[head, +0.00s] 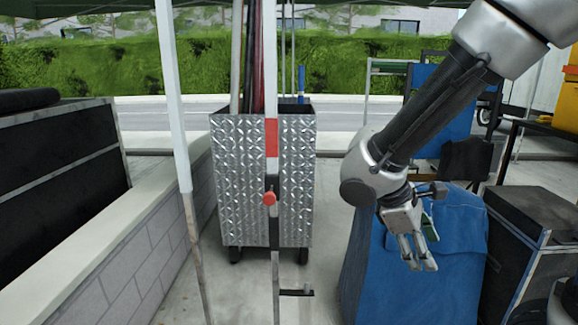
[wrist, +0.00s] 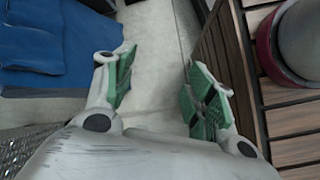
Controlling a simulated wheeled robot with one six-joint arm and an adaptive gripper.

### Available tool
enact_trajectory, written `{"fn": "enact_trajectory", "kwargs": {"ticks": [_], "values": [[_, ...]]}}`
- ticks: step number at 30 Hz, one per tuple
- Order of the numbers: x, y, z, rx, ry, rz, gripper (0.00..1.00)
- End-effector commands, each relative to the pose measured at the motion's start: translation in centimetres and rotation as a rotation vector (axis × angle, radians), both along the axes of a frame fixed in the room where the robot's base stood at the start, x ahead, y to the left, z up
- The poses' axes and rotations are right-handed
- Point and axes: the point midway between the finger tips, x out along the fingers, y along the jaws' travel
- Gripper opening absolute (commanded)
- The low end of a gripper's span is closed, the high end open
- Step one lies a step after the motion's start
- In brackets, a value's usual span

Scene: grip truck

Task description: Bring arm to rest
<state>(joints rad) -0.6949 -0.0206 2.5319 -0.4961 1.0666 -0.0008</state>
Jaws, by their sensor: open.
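My gripper (head: 420,262) hangs at the end of my bent arm in the right half of the head view, with its fingers pointing down. It appears in front of a blue cloth-covered block. In the wrist view my gripper (wrist: 157,92) is open, with green pads on both fingers, a wide gap between them and nothing held. Pale concrete floor shows through the gap.
A metal diamond-plate bin (head: 240,180) holding long poles stands at centre. A white pole (head: 172,95) and one with a red knob (head: 269,198) rise in front. The blue-covered block (head: 385,275) is right, a low block wall (head: 120,265) left. Slatted wood (wrist: 285,115) lies right in the wrist view.

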Motion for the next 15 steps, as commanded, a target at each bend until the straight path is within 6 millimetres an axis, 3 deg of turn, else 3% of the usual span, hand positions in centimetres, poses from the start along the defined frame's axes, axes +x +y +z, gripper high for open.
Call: {"fn": "enact_trajectory", "kwargs": {"ticks": [3, 9, 15], "values": [[-2.6, -1.7, 1.8, 0.261, -0.101, -0.299, 0.55], [-5.4, -3.7, 6.0, 0.609, -0.324, -0.683, 0.55], [-7.3, -7.9, 10.0, 0.713, -0.559, -0.849, 0.55]]}}
